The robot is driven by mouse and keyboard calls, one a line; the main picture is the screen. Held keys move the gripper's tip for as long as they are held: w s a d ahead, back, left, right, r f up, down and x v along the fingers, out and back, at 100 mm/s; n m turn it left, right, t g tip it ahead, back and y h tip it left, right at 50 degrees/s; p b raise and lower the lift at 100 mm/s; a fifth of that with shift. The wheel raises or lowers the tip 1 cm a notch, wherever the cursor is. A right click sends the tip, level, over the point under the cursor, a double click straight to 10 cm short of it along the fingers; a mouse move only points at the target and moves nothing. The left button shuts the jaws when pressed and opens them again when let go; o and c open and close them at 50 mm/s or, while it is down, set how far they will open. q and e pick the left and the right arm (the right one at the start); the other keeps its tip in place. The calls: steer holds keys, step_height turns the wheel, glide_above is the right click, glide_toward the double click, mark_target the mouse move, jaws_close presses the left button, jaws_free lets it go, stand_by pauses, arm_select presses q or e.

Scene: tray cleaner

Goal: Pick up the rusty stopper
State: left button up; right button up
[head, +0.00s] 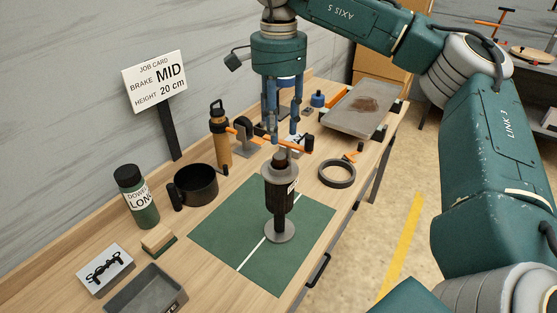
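On the green mat (216,226) stands an upright stack: a grey round foot (280,231), a dark brown, rusty-looking cylinder with a small label (279,197), a grey collar (278,171) and a small dark brown knob (279,157) on top. I cannot tell for certain which part is the rusty stopper. My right gripper (283,138) points down with its blue fingers apart and nothing visible between them. It appears just above and behind the knob, and I cannot see contact. My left gripper is out of view.
Behind stand an orange-brown bottle (220,150) and an orange-handled clamp (246,143). A black mug (196,186) and green "DOWEL LONG" bottle (144,208) stand left. A dark ring (337,173) and stained metal tray (340,121) lie right. The mat's front is clear.

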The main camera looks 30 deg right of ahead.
mark_target(280, 156)
steer(key=shift+f, duration=0.95)
step_height(280, 156, down, 5)
steer(key=shift+s+d+r+p, duration=0.1)
steer(key=shift+p, duration=1)
steer(key=shift+f, duration=0.3)
jaws_close()
